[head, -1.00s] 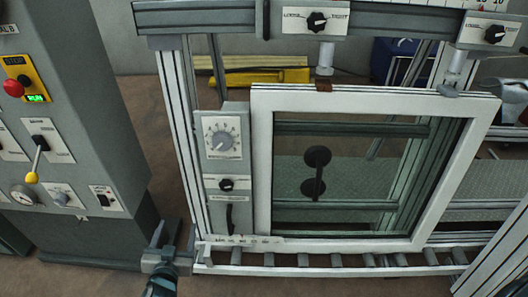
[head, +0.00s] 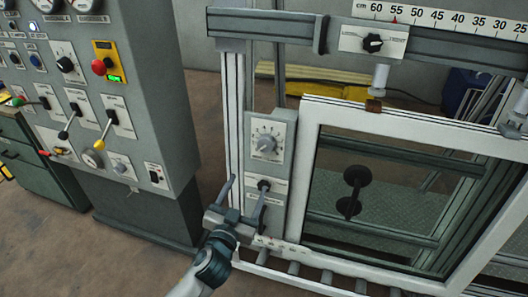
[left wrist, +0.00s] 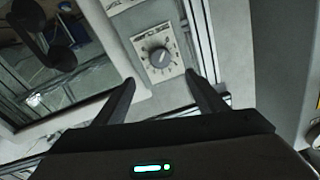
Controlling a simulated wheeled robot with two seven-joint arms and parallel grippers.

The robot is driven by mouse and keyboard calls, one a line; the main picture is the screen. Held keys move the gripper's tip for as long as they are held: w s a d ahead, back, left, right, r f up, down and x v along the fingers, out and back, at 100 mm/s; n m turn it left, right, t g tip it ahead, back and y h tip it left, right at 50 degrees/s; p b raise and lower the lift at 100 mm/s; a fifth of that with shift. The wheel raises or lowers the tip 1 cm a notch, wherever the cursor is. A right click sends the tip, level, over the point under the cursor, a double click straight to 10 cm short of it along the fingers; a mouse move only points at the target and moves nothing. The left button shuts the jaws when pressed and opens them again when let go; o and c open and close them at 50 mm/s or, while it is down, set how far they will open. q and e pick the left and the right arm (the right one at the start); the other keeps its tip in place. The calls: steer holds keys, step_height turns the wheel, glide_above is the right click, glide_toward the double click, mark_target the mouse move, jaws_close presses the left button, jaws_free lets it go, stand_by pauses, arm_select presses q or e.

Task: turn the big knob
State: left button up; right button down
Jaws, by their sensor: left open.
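The big knob (head: 267,143) is a grey dial on a pale scale plate, high on the grey panel (head: 282,192) on the left post of the frame. In the left wrist view the knob (left wrist: 160,57) shows ahead, between and beyond the fingertips. My left gripper (head: 244,186) is open and empty, its fingers pointing up, below and a little left of the knob and apart from it. A small black knob (head: 264,185) sits lower on the panel, partly behind a finger. My right gripper is not in view.
A white-framed window with a black handle (head: 352,190) stands right of the panel. A grey control cabinet (head: 160,110) with levers and a red button stands at left. Rollers (head: 293,268) run along the bottom. Bare floor lies between cabinet and frame.

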arm_select(q)
steer(key=p, duration=0.2)
glide_toward(265, 148)
steer(key=w, duration=0.2)
steer(key=x, duration=0.4)
steer(key=shift+w+d, duration=0.25)
steer(key=shift+d, duration=0.05)
steer(key=shift+x, duration=0.75)
steer(key=c, duration=1)
steer(key=shift+c, duration=0.2)
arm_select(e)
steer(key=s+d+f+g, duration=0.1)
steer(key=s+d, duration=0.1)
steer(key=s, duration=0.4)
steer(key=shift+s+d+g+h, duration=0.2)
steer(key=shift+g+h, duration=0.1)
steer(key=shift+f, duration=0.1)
